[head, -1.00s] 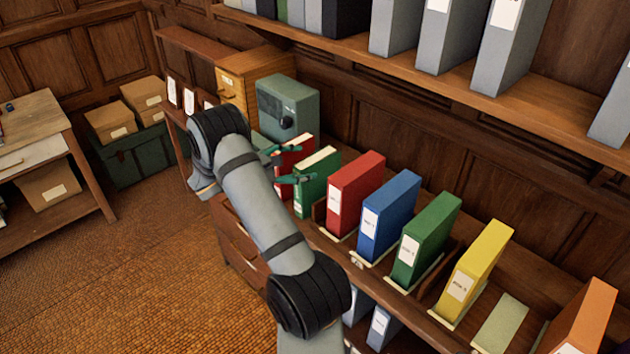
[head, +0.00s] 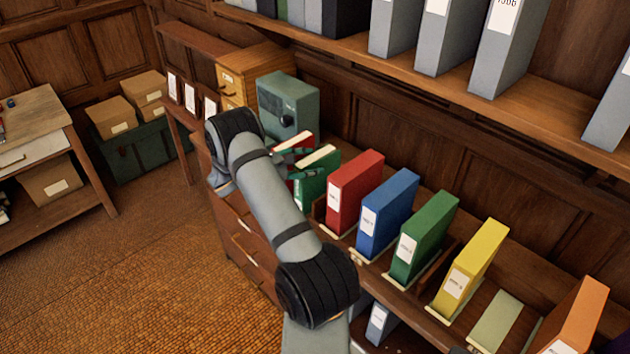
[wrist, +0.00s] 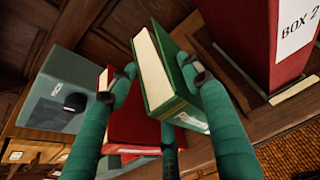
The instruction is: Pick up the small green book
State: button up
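The small green book (head: 318,186) stands upright on the shelf, between a small red book and the large red binder. In the wrist view the green book (wrist: 158,75) shows its pale page edge and green cover. My gripper (head: 298,166) is at the green book, its teal fingers spread on both sides of it. In the wrist view my gripper (wrist: 160,72) has one fingertip near the page edge and one over the cover; whether they touch is unclear. A third finger is lower down. In the head view my arm hides part of the book.
The small red book (wrist: 130,125) is close behind the left finger. The large red binder (head: 354,190) stands to the right, followed by blue, green and yellow binders. A grey-green box with a knob (head: 288,105) stands behind. An upper shelf (head: 450,85) overhangs the row.

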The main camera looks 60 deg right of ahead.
grip_shut()
dwell(0.5)
jog(key=shift+r, duration=0.1)
